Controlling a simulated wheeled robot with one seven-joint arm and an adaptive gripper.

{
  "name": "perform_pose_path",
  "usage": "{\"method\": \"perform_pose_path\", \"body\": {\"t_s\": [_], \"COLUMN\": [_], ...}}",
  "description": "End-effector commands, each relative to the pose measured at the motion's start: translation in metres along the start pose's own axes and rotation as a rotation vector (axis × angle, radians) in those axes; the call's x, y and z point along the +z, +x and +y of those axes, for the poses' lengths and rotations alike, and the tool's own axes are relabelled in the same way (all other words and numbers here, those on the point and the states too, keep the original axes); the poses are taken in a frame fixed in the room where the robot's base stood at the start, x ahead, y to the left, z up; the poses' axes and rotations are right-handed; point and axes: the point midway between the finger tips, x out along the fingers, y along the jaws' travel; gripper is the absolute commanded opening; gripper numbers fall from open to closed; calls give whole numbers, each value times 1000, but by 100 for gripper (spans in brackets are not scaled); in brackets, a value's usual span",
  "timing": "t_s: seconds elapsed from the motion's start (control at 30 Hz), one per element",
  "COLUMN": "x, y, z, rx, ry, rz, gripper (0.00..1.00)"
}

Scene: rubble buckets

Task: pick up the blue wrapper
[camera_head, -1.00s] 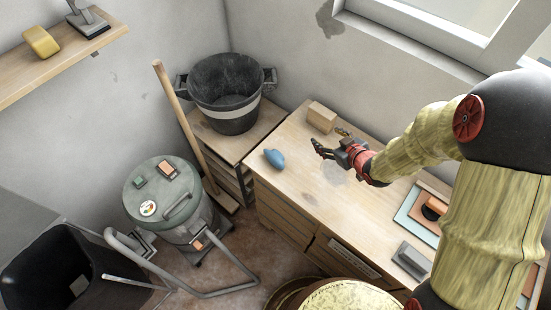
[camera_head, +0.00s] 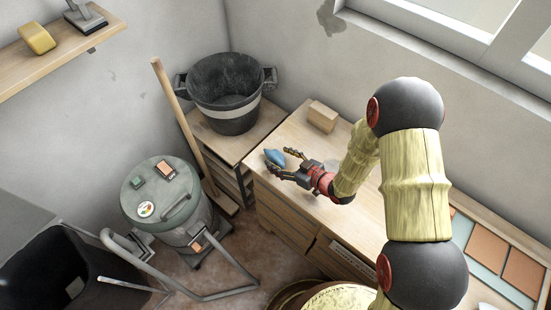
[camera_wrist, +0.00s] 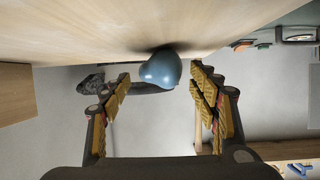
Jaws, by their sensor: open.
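The blue wrapper (camera_head: 275,158) is a small, rounded blue lump on the light wooden bench top, near its left edge. In the wrist view the wrapper (camera_wrist: 161,69) lies ahead, in line with the gap between the two fingers. My gripper (camera_head: 284,164) is open, low over the bench, with its fingers reaching to the wrapper from the right. In the wrist view my gripper (camera_wrist: 161,92) has its yellow-padded fingers spread wide, one on each side of the gap. I cannot tell whether either finger touches the wrapper.
A wooden block (camera_head: 322,117) sits on the bench behind my gripper. A black bucket (camera_head: 226,95) stands on a lower cabinet to the left. A grey vacuum (camera_head: 165,200) and a broom (camera_head: 182,125) stand left of the bench. Tiles (camera_head: 488,248) lie at the right.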

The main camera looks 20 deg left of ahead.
Motion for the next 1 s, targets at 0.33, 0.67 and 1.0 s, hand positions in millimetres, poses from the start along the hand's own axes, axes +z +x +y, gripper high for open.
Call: {"method": "perform_pose_path", "body": {"t_s": [0.33, 0.67, 1.0], "x": [-1, -1, -1], "y": [29, 28, 28], "z": [1, 1, 1], "rx": [0, 1, 1], "ry": [1, 2, 1], "rz": [-2, -2, -2], "gripper": [60, 50, 31]}}
